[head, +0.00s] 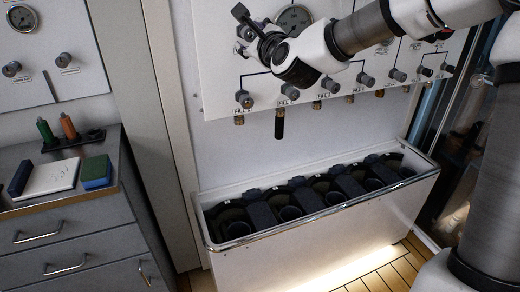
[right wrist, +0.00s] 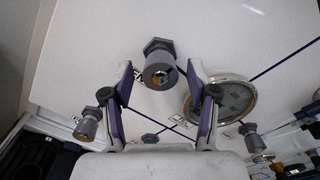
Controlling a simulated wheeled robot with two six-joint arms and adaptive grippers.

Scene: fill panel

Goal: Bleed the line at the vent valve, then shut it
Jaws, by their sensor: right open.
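The white fill panel (head: 225,80) carries a round gauge (head: 294,18), with a grey valve knob (head: 248,34) to its left, partly covered by my right gripper. I take this knob to be the vent valve, but I cannot read its label. My right gripper (head: 242,31) is open at the panel. In the right wrist view, its two purple-padded fingers stand on either side of the grey knob (right wrist: 159,67), with a gap to each side. The gauge (right wrist: 220,101) shows just beyond the right-hand finger. My left gripper is out of view.
A row of fill valves (head: 245,99) runs below, with a black hose end (head: 279,124) hanging under one. A white trough (head: 330,224) holding several dark cylinders stands beneath. A grey cabinet (head: 70,222) at left bears a notepad (head: 50,178) and a sponge (head: 96,172).

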